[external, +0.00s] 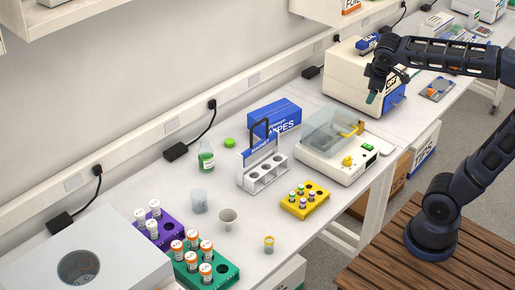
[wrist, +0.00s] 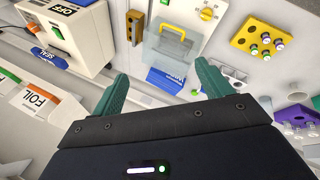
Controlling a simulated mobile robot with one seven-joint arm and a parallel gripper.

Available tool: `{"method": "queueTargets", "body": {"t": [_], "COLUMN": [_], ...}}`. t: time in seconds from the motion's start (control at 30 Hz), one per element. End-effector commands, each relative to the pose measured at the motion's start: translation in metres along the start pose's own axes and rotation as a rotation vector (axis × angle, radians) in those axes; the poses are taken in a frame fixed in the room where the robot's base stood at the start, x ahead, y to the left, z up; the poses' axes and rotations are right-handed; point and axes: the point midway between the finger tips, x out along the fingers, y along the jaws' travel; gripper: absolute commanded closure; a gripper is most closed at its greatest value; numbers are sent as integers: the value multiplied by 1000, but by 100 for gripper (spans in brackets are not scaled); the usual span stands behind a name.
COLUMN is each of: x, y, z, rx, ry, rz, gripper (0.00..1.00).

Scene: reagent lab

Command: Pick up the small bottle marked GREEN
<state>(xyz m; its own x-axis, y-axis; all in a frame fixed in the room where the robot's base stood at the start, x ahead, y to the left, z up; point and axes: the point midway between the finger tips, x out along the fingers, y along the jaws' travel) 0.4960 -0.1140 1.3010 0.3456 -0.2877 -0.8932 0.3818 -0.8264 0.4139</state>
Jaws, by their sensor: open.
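A small bottle (external: 206,157) with green contents and a pale label stands upright on the bench near the wall; its label is too small to read. A bright green round piece (external: 229,141) lies on the bench beside it. I cannot make out the bottle for sure in the wrist view. My gripper (external: 374,93) is high at the right, in front of the cream machine and far from the bottle. In the wrist view, its two green fingers (wrist: 162,72) are spread with nothing held between them.
A white rack (external: 265,174) and a blue box (external: 274,119) stand right of the bottle. A clear-lidded machine (external: 338,144), a yellow rack (external: 303,207) with small vials, a beaker (external: 199,201) and a cup (external: 228,218) are nearby.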

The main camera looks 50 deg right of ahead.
Motion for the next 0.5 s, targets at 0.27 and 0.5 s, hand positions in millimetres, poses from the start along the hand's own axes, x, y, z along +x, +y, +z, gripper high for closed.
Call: {"method": "queueTargets", "body": {"t": [0.27, 0.5], "x": [21, 37], "y": [36, 49], "z": [-85, -170], "rx": [-366, -686], "ry": [-74, -141], "rz": [187, 363], "gripper": [22, 22]}}
